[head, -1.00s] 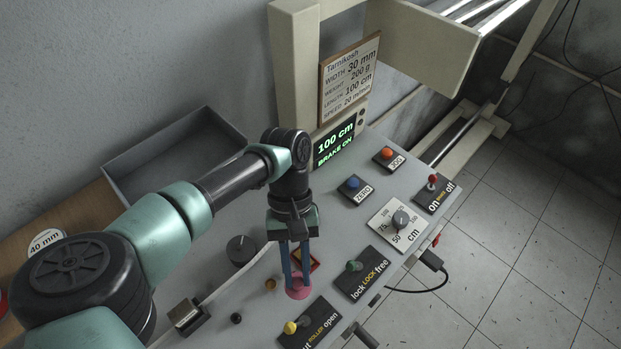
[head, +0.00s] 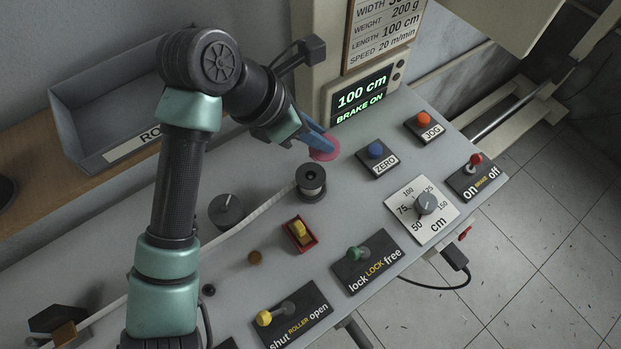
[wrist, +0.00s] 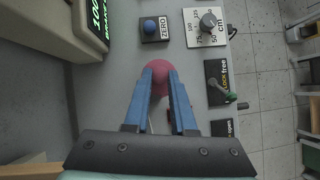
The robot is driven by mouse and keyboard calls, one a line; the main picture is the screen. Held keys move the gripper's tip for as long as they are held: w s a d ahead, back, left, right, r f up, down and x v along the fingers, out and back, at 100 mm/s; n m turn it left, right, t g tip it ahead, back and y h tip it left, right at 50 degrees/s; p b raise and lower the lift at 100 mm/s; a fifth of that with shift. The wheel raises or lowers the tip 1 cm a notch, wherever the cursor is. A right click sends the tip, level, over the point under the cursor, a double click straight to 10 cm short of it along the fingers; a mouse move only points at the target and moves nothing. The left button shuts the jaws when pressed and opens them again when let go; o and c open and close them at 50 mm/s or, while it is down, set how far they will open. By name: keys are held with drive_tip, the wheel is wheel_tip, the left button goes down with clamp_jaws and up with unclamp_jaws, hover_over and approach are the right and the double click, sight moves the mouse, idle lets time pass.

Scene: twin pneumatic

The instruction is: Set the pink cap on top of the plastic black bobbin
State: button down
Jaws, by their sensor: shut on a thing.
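My gripper (head: 318,138) has blue fingers and is shut on the pink cap (head: 325,151). In the head view the cap is behind and slightly right of the black bobbin (head: 311,180), apart from it. The bobbin stands upright on the grey panel, with a dark round top and a lighter band around its middle. In the wrist view the pink cap (wrist: 159,72) shows between and beyond the fingertips (wrist: 160,78). The bobbin cannot be made out in the wrist view.
The grey panel (head: 230,290) carries a blue ZERO button (head: 376,150), a red-framed yellow switch (head: 299,232), a LOCK lever (head: 357,254), a ROLLER lever (head: 270,317) and a dark knob (head: 226,210). A pale strip runs to the bobbin. A display (head: 360,98) stands behind.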

drive_tip(key=f, duration=0.3)
drive_tip(key=a+f+n, duration=0.1)
drive_tip(key=f, duration=0.2)
drive_tip(key=a+f+n+t+p, duration=0.1)
drive_tip(key=f, duration=0.2)
drive_tip(key=shift+w+f+y, duration=0.15)
drive_tip(key=shift+f+y, duration=0.1)
drive_tip(key=shift+y, duration=0.05)
drive_tip(key=shift+f, duration=0.1)
drive_tip(key=shift+f+b, duration=0.25)
drive_tip(key=shift+b, duration=0.15)
drive_tip(key=c, duration=0.7)
unclamp_jaws()
drive_tip(key=shift+c, duration=0.2)
drive_tip(key=shift+r, duration=0.15)
